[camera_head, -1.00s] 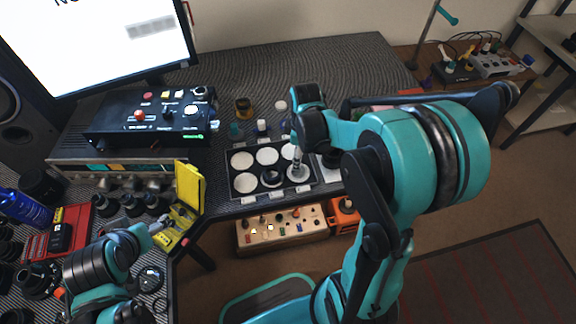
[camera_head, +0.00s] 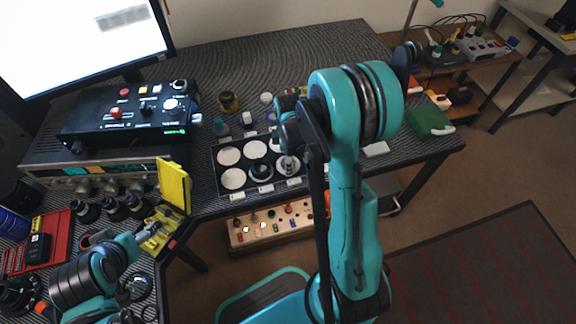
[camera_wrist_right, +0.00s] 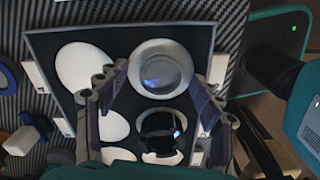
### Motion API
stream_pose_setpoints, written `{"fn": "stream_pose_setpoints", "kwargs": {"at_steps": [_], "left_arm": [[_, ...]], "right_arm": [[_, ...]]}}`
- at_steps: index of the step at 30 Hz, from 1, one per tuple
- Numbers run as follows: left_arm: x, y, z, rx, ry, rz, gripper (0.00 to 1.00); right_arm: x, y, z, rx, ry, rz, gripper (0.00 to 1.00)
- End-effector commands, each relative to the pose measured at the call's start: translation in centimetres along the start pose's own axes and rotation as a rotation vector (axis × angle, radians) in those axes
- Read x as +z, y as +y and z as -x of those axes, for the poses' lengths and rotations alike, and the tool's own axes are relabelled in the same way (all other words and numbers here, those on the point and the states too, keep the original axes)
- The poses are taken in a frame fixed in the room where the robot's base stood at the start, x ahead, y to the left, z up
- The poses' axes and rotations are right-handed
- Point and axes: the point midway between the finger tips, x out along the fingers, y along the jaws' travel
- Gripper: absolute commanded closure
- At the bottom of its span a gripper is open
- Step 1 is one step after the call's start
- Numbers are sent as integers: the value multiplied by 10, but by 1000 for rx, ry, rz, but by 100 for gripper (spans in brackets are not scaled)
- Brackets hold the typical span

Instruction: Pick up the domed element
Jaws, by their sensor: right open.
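A black tray (camera_head: 213,160) with round white pads lies on the bench. A glassy round element in a pale ring (camera_wrist_right: 160,70), apparently the domed one, sits on the tray in the right wrist view. A second round element with a dark ring (camera_wrist_right: 160,132) sits below it there; the dark ring also shows in the head view (camera_head: 261,170). My right gripper (camera_wrist_right: 156,98) is open and empty above the tray, its fingers on either side of the two elements. In the head view my right arm hides part of the tray. My left gripper (camera_head: 141,240) is beside the yellow case; its jaws are unclear.
A yellow open case (camera_head: 174,186) stands left of the tray. A black control box (camera_head: 130,112) is behind it. Small jars (camera_head: 228,102) stand behind the tray. A wooden block with knobs (camera_head: 270,228) is in front, and a green box (camera_head: 428,120) is at right.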

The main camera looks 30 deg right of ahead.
Motion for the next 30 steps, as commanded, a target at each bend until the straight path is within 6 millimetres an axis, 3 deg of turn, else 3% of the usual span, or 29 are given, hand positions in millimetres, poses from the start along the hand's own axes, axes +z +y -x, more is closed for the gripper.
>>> {"fn": "stream_pose_setpoints", "kwargs": {"at_steps": [4,5,10,11,23,30], "left_arm": [[-1,0,1,0,0,0,24],[-1,0,1,0,0,0,24],[-1,0,1,0,0,0,24],[-1,0,1,0,0,0,24],[-3,0,4,0,0,0,24],[-14,0,20,0,0,0,24]], "right_arm": [[0,0,2,0,0,0,34],[0,0,2,0,0,0,39],[0,0,2,0,0,0,84],[0,0,2,0,0,0,87],[0,0,8,0,0,0,87],[0,0,43,0,0,0,87]]}}
